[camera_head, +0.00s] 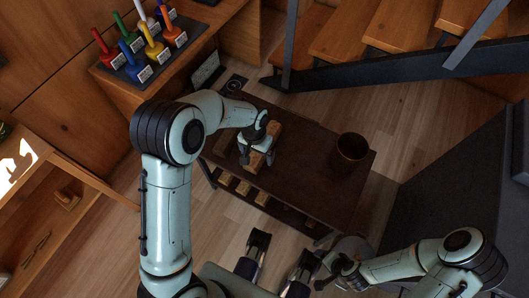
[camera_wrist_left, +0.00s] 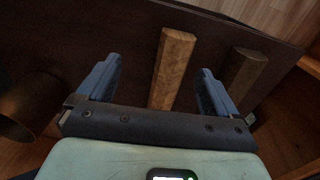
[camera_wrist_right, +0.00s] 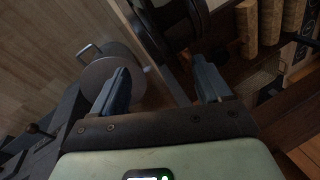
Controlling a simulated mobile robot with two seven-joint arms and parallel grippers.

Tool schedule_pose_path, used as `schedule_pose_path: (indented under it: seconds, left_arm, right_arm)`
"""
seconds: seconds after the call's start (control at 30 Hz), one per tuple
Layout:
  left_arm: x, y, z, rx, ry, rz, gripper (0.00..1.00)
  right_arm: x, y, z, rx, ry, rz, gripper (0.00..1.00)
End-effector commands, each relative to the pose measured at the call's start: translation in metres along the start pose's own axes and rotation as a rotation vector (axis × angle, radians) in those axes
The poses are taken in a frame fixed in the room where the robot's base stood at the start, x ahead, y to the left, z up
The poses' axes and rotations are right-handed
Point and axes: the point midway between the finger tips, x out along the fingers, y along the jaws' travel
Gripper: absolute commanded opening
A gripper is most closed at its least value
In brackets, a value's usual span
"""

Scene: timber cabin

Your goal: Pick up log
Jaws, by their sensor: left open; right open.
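A light brown log (camera_head: 274,131) lies on the dark low table (camera_head: 311,178), partly hidden by my left gripper (camera_head: 256,160) in the head view. In the left wrist view the log (camera_wrist_left: 173,62) lies lengthwise between the spread fingers of my left gripper (camera_wrist_left: 160,70), with clear gaps on both sides. That gripper is open and points down at the table. A second, darker log (camera_wrist_left: 242,72) lies to the right, beyond the right finger. My right gripper (camera_wrist_right: 162,75) is open and empty, low near the table's front right corner.
A brown pot (camera_head: 351,149) stands at the table's right end. Several logs (camera_wrist_right: 270,18) lie on the shelf under the table. A round metal vessel with a handle (camera_wrist_right: 106,75) is near my right gripper. Coloured handled items (camera_head: 128,65) stand on the cabinet, upper left.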

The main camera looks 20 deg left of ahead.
Motion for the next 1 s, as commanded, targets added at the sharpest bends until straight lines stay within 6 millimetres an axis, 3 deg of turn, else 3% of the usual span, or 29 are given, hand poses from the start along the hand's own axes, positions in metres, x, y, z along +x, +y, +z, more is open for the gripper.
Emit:
schedule_pose_path:
  seconds: [0.03,0.1,0.2,0.53,0.87,1.0]
  left_arm:
    - [-0.006,-0.003,-0.011,0.006,0.012,-0.016,0.93]
    - [-0.019,-0.008,-0.017,0.01,0.014,-0.035,0.93]
    - [-0.023,-0.011,-0.021,0.01,0.013,-0.047,0.93]
    - [0.036,-0.015,-0.02,0.009,0.008,-0.048,0.93]
    - [0.058,-0.018,-0.021,0.008,0.009,-0.047,0.93]
    - [0.076,-0.024,-0.022,0.007,0.008,-0.048,0.93]
  right_arm:
    - [0.015,0.004,-0.004,0.002,0.01,0.001,0.77]
    - [0.021,0.006,-0.008,0.003,0.023,0.001,0.77]
    - [0.025,0.007,-0.014,0.003,0.039,0.002,0.77]
    - [0.042,0.014,-0.043,0.009,0.121,0.007,0.77]
    - [0.049,0.017,-0.054,0.012,0.154,0.009,0.77]
    - [0.059,0.025,-0.055,0.019,0.151,0.02,0.77]
